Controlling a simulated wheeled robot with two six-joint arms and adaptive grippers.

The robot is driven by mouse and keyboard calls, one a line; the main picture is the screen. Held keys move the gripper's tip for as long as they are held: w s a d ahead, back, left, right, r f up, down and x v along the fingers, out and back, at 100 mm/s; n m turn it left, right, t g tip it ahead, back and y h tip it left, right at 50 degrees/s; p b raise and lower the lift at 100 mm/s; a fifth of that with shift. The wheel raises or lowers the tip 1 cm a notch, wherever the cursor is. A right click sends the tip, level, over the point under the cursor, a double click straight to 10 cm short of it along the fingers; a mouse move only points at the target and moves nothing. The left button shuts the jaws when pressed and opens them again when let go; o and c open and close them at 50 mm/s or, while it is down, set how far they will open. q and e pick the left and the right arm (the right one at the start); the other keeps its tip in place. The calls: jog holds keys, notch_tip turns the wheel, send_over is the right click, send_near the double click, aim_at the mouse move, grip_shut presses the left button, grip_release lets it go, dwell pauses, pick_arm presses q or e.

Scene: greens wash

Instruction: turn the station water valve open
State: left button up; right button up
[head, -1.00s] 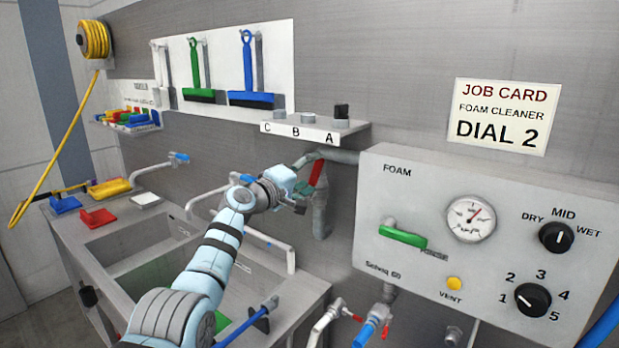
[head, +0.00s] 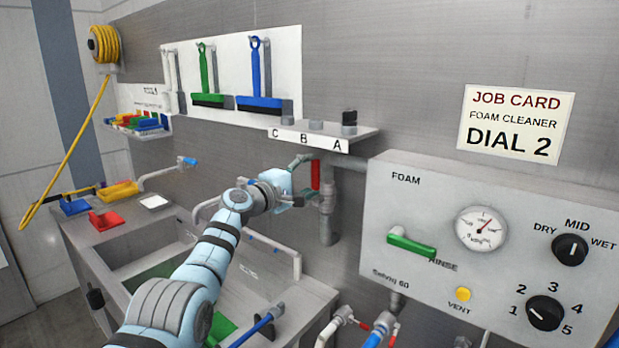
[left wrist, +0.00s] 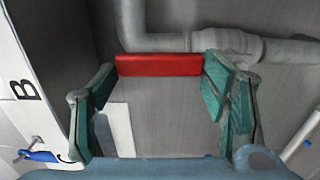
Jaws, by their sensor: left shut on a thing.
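The station water valve has a red lever handle (head: 316,175) on the grey pipe under the A-B-C shelf. In the head view the handle stands nearly upright along the vertical pipe. My left gripper (head: 302,192) is at the handle, just left of the pipe. In the left wrist view the red handle (left wrist: 160,65) spans crosswise between the two green finger pads of the left gripper, which is shut on it. The pads sit at the handle's two ends. My right gripper is not in view.
The foam panel (head: 400,260) with green lever, gauge and dials stands close on the right. The labelled shelf (head: 307,137) is just above the gripper. The sink (head: 130,250) lies below left, with a blue-handled tap (head: 187,161) behind it.

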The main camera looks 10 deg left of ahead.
pick_arm(q)
jog(key=o, duration=1.7)
jog(key=shift+s, duration=0.1)
jog(key=v, duration=1.2)
jog(key=shift+a, duration=0.1)
